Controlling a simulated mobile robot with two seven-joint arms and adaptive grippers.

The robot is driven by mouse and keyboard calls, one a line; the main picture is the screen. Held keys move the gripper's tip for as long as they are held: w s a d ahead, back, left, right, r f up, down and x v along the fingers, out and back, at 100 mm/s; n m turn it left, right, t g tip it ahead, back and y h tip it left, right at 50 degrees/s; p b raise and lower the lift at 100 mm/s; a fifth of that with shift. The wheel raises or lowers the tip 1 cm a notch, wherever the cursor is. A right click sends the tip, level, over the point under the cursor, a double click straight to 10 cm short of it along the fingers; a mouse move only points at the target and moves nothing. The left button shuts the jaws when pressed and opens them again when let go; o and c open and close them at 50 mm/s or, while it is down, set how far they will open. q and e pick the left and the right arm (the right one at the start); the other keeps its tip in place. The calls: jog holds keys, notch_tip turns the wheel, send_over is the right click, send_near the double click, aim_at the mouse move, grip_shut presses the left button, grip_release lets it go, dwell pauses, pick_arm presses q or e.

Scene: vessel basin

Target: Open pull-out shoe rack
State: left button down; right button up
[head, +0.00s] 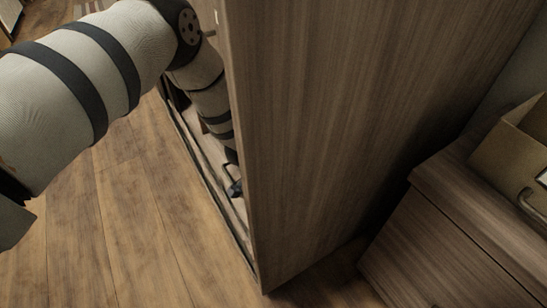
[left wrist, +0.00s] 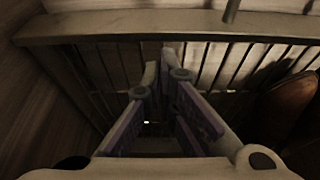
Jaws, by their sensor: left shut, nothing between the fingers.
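The shoe rack's tall wooden panel (head: 350,110) fills the middle of the head view, with an open side and a low rail (head: 206,172) at its left. My left arm comes in from the left and bends down into this open side. My left gripper is partly hidden there by the panel; a dark part of it (head: 235,187) shows low down. In the left wrist view my left gripper (left wrist: 160,68) is shut and empty, in front of the rack's slats (left wrist: 110,65) and below a crossbar (left wrist: 160,24). Contact with the rack cannot be told. My right gripper is not in view.
A brown rounded object, perhaps a shoe, (left wrist: 287,105) lies at the right in the left wrist view. A low wooden cabinet (head: 455,235) with a box (head: 510,150) on it stands right of the panel. Wood floor (head: 110,230) is clear at the left.

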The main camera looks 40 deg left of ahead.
pick_arm(q)
jog(key=shift+b+x, duration=0.6)
jog(key=shift+x, duration=1)
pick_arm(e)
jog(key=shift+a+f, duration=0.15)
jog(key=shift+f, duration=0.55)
pick_arm(q)
jog(key=s+a+p, duration=0.3)
jog(key=s+a, duration=0.2)
jog(key=s, duration=0.6)
jog(key=s+a+p, duration=0.3)
jog(key=s+a, duration=0.1)
jog(key=s, duration=0.8)
jog(key=s+a+p, duration=0.3)
jog(key=s+a, duration=0.2)
jog(key=s, duration=0.7)
jog(key=shift+a+p, duration=0.3)
jog(key=shift+p, duration=0.1)
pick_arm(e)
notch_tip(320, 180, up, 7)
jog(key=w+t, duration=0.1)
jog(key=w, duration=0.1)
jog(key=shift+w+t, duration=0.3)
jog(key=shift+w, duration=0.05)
